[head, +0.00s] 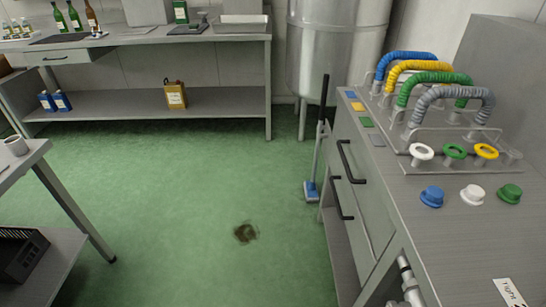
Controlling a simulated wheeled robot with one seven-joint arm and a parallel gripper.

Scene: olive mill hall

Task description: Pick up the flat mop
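The flat mop (316,158) stands upright in the head view, right of centre, close beside the left side of the grey counter. It has a black grip at the top, a pale shaft and a small blue and white head (311,191) on the green floor. Part of its right side is close to or behind the counter's far corner; I cannot tell whether it touches. My gripper is not in view.
The counter (480,245) on the right carries coloured hoses, rings and knobs; black handles (345,162) stick out from its front. A dark stain (245,233) marks the open floor. A steel tank (320,50) and workbench (150,37) stand behind. A table (32,157) is at left.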

